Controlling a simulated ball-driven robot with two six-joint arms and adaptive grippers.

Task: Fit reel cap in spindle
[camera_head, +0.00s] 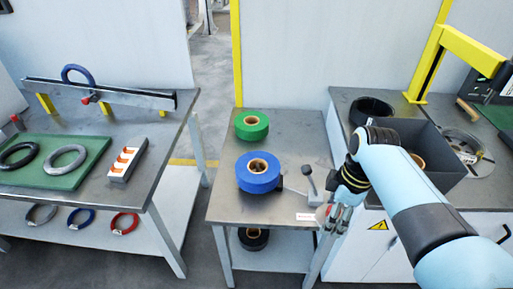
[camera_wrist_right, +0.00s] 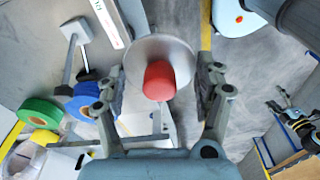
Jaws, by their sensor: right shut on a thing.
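The reel cap (camera_wrist_right: 143,52), a round silvery disc with a red knob in its middle, sits between the fingers of my right gripper (camera_wrist_right: 160,82) in the right wrist view. The gripper is shut on it. In the head view my right gripper (camera_head: 335,216) hangs at the right front edge of the middle table, and the cap is mostly hidden there. A blue roll (camera_head: 258,184) with a tan core lies on that table, left of the gripper. A dark horizontal part beside the roll may be the spindle, but I cannot tell. My left gripper is not in view.
A grey lever (camera_head: 310,184) stands between the blue roll and my right gripper. A green roll (camera_head: 252,132) lies farther back. A dark open bin (camera_head: 440,155) is on the right bench. The left table (camera_head: 165,130) holds rings on a green mat.

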